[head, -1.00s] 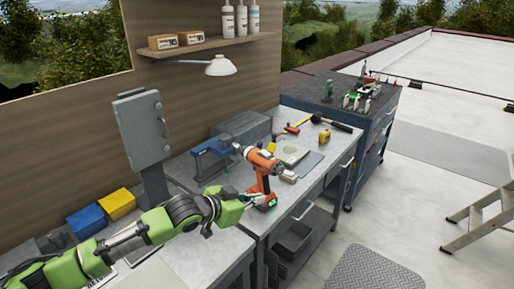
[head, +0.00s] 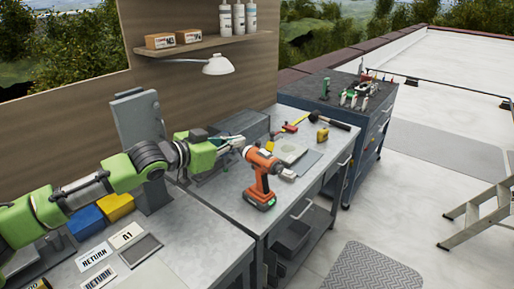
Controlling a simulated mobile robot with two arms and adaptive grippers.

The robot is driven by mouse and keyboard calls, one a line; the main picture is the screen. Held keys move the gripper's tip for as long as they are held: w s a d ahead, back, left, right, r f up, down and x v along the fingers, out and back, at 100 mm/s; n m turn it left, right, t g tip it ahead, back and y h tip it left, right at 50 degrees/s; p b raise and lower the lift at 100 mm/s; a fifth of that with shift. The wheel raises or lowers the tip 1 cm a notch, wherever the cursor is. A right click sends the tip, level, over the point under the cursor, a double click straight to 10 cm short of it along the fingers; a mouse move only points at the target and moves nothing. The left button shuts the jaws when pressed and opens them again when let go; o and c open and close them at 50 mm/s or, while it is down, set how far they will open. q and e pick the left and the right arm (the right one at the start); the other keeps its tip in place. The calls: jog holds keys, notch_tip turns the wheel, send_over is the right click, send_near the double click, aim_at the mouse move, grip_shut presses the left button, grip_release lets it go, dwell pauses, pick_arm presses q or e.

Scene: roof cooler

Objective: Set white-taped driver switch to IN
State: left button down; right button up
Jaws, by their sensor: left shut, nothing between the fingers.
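My left gripper (head: 243,142) is shut and empty, just beyond and to the left of the top rear of the driver. I cannot tell whether the fingertips touch it. No white tape and no switch can be made out on the driver at this size. My right gripper is out of view.
A blue vise (head: 205,176) is partly hidden behind my left arm. A yellow tape measure (head: 322,135) and a hammer (head: 329,119) lie further back. RETURN and A1 cards (head: 127,235) lie at the front left, beside yellow (head: 117,206) and blue bins.

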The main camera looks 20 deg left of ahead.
pick_arm(q)
jog(key=p, duration=0.3)
send_over(265, 152)
jog(key=s+a, duration=0.1)
jog(key=s, duration=0.1)
jog(key=shift+w+a+f, duration=0.15)
jog(key=shift+a+f, duration=0.05)
jog(key=shift+f, duration=0.8)
jog(key=f, duration=0.2)
jog(key=f+p, duration=0.1)
jog(key=shift+a+f, duration=0.2)
jog(key=shift+a, duration=0.1)
jog(key=shift+f, duration=0.4)
jog(key=shift+d, duration=0.1)
